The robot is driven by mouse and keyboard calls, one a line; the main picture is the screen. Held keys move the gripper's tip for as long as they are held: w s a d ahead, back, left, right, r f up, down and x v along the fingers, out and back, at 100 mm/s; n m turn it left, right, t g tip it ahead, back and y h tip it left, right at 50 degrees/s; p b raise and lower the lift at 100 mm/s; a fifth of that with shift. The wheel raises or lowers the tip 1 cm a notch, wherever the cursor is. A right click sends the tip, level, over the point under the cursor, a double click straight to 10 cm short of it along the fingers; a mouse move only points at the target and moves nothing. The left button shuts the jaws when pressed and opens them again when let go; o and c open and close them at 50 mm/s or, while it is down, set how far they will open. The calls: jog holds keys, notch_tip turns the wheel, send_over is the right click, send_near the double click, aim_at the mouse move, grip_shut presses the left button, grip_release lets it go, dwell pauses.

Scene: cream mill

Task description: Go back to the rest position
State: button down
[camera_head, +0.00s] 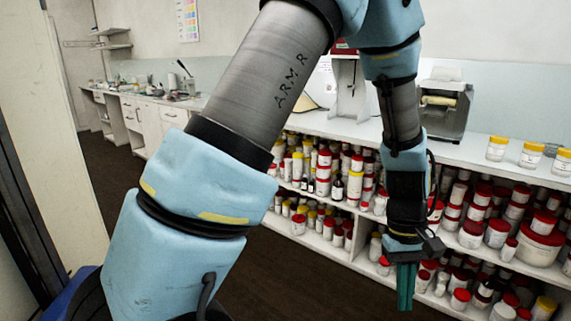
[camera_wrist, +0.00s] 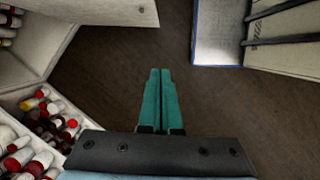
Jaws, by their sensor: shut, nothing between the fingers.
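My gripper (camera_head: 405,286) hangs at the end of my blue and grey arm in the head view, pointing down in front of the shelves. Its green fingers lie together with nothing between them. In the wrist view my gripper (camera_wrist: 161,75) shows the two green fingers side by side over the dark brown floor (camera_wrist: 118,75). The fingers touch nothing that I can see.
White shelves (camera_head: 352,262) full of red- and yellow-lidded jars stand close behind my gripper. Yellow-lidded jars (camera_head: 531,155) and a roller machine (camera_head: 441,108) stand on the counter (camera_head: 470,150). A cluttered bench (camera_head: 150,112) is at the back left. Dark floor (camera_head: 290,285) is clear.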

jog(key=w+a+r+t, duration=0.1)
jog(key=w+a+r, duration=0.2)
jog(key=w+a, duration=0.3)
jog(key=w+a+r+t, duration=0.1)
jog(key=w+a+r, duration=0.1)
jog(key=w+a, duration=0.5)
jog(key=a+r+t, duration=0.1)
jog(key=a+r, duration=0.1)
jog(key=a, duration=0.7)
jog(key=a+r+t, duration=0.1)
jog(key=a+r, duration=0.1)
jog(key=a, duration=0.8)
jog(key=shift+s+a+t, duration=0.15)
jog(key=shift+s+t, duration=0.15)
jog(key=shift+t, duration=0.1)
